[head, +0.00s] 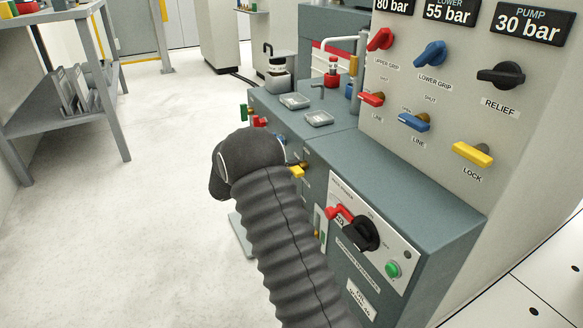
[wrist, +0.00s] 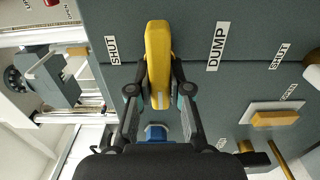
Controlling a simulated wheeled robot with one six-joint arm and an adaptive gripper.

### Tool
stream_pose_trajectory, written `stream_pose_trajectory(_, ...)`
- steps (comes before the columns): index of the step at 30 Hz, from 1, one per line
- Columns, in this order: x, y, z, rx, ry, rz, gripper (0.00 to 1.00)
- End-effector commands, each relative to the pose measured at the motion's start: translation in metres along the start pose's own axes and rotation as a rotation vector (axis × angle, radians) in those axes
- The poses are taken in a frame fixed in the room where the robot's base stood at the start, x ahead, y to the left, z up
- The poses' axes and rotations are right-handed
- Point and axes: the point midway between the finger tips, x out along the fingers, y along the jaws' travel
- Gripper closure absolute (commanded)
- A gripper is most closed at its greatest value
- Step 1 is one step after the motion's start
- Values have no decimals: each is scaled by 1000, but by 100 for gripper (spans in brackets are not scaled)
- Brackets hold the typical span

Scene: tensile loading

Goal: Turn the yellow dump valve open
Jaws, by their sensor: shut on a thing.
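The yellow dump valve handle (wrist: 157,45) is in the middle of the wrist view, on a grey-green panel. It points up the picture, between a SHUT label (wrist: 112,50) on its left and a DUMP label (wrist: 217,47) on its right. My gripper (wrist: 160,90) is shut on the handle, with one finger on each side of its lower part. In the head view my dark arm covers the gripper and the dump handle.
A blue part (wrist: 155,132) shows below the handle, between my fingers. A yellow block on a white plate (wrist: 275,118) sits to the right. In the head view the upright panel carries a yellow LOCK handle (head: 472,154) and a black RELIEF knob (head: 501,75). Open floor (head: 150,190) lies left.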

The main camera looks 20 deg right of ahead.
Motion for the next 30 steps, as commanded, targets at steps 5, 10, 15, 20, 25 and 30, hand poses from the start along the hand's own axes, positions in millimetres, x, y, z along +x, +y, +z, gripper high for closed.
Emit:
stream_pose_trajectory(5, 0, 0, 0, -1, 1, 0, 56)
stream_pose_trajectory(10, 0, 0, 0, 0, 1, 0, 56)
stream_pose_trajectory(15, -2, 0, 0, 0, 1, 0, 56)
stream_pose_trajectory(20, -18, 0, -1, 0, 4, 0, 56)
stream_pose_trajectory(25, -51, 0, -1, 1, 5, 0, 56)
stream_pose_trajectory(30, -84, 0, -1, 0, 4, 0, 56)
